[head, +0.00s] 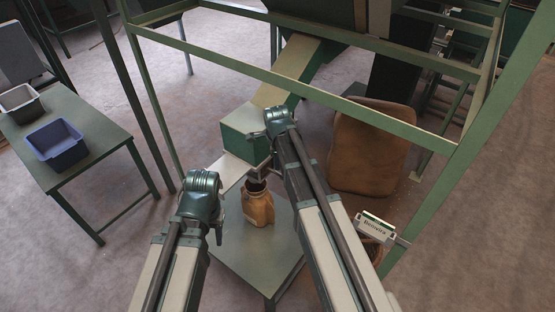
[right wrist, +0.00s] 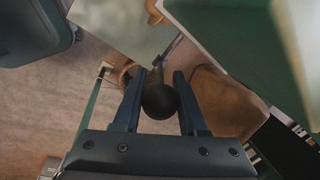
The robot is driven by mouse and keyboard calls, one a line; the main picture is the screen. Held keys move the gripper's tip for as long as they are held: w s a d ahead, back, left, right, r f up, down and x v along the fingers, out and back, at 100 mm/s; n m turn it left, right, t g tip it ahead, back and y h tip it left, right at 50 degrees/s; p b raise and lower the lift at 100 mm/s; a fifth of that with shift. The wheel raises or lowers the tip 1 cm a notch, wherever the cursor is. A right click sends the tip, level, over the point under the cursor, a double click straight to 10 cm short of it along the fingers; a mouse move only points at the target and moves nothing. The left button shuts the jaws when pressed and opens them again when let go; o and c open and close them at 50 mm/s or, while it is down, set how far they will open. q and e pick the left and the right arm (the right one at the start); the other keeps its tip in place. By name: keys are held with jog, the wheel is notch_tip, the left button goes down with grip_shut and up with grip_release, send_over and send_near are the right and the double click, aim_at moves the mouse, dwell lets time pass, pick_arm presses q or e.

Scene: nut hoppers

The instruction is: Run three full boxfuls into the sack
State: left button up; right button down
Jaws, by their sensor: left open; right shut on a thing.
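A green metal box (head: 240,135) sits at the lower end of the sloping chute (head: 287,72). A small tan sack (head: 258,207) stands upright below it, with its dark mouth up. My right gripper (head: 260,173) is just above the sack's mouth. In the right wrist view, my right gripper (right wrist: 160,103) is shut on a round black knob (right wrist: 160,98) at the end of a thin rod (right wrist: 167,55). My left gripper (head: 217,236) is mostly hidden behind its own arm, left of the sack, and is empty as far as it shows. The box's contents are hidden.
The sack stands on a low grey-green table (head: 262,262). A green frame (head: 290,82) surrounds the chute. A side table (head: 85,130) at left holds a blue bin (head: 57,145) and a grey bin (head: 20,103).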

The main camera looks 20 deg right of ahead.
dwell(0.4)
jog(key=s+a+f+t+h+b, duration=0.2)
jog(key=s+a+f+h+b, duration=0.1)
jog(key=f+b, duration=0.4)
jog(key=s+a+f+t+h+b, duration=0.3)
jog(key=a+f+b, duration=0.2)
jog(key=b, duration=0.9)
jog(key=shift+f+b, duration=0.3)
jog(key=shift+f, duration=0.75)
jog(key=shift+d+r, duration=0.1)
jog(key=shift+d, duration=0.1)
jog(key=c, duration=0.8)
grip_release()
jog(key=o, duration=0.3)
jog(key=shift+d, duration=0.15)
jog(key=shift+o, duration=0.2)
